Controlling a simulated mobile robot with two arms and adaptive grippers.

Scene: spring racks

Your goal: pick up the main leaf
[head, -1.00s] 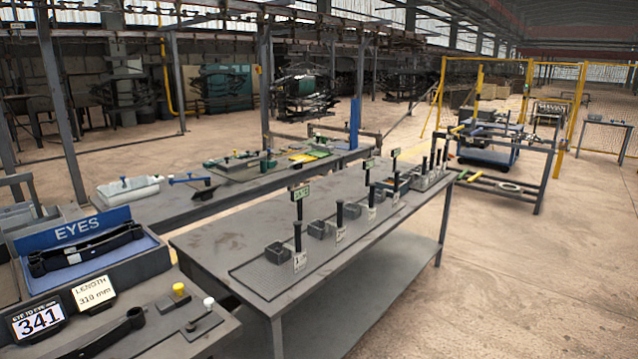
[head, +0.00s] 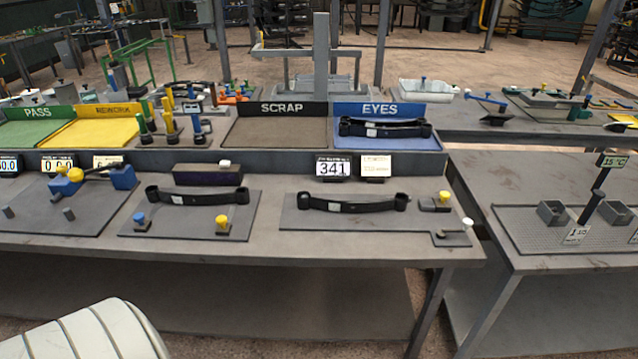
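Black leaves with rolled eyes at their ends show in the head view, and I cannot tell which one is the main leaf. One leaf (head: 350,204) lies on the right grey fixture plate (head: 310,223), behind the table's front edge. A similar leaf (head: 205,197) lies on the plate to its left (head: 180,222). At least one more black leaf (head: 385,131) lies in the blue EYES tray (head: 425,143). Each carries a small pale label. Neither of my grippers is in view.
The grey bench (head: 270,247) also holds the SCRAP tray (head: 275,133), yellow REWORK tray (head: 95,133) and green PASS tray (head: 30,134). A display reading 341 (head: 333,168) stands behind the right plate. Another grey table (head: 480,180) stands at the right.

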